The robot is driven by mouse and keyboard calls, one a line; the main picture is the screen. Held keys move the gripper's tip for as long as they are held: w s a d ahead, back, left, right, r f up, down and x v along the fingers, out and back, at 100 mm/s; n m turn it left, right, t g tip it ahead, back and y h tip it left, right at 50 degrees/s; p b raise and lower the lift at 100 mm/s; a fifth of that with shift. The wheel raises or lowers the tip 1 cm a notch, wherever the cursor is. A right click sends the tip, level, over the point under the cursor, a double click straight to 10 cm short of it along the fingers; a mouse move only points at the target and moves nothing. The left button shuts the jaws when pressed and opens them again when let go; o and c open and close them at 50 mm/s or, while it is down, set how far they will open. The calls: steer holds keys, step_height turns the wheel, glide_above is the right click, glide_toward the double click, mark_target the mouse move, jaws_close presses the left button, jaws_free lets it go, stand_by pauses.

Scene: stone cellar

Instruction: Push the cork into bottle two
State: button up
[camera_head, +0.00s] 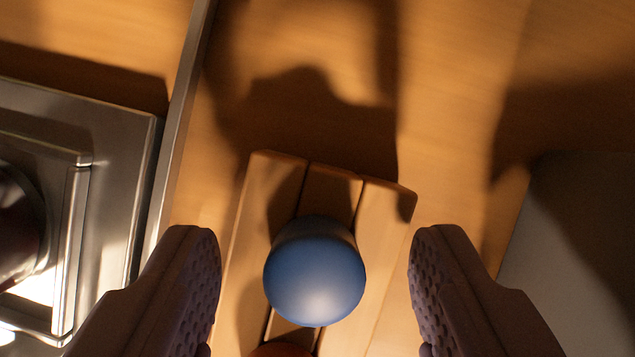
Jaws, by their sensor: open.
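My gripper (316,236) is open, with one dark, dimpled finger on each side of the picture's lower middle. Between the fingers is a blue round-topped thing (315,280) with a darker, narrower-looking part behind it. It stands on a slatted wooden block (375,240). Neither finger appears to touch it. I cannot tell whether it is a cork or stopper. At the left edge a dark, glossy round thing (15,225), perhaps a bottle, sits in a metal fixture (125,150). No bottle number is readable.
An orange-red thing (282,350) is cut off at the bottom edge, close to the blue one. A thin metal rail (178,130) runs between the fixture and the block. A grey surface (570,250) lies at the right. The wooden table (450,80) is clear beyond the block, under shadows.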

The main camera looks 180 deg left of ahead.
steer(key=shift+f, duration=0.15)
steer(key=shift+c, duration=0.6)
steer(key=c, duration=1)
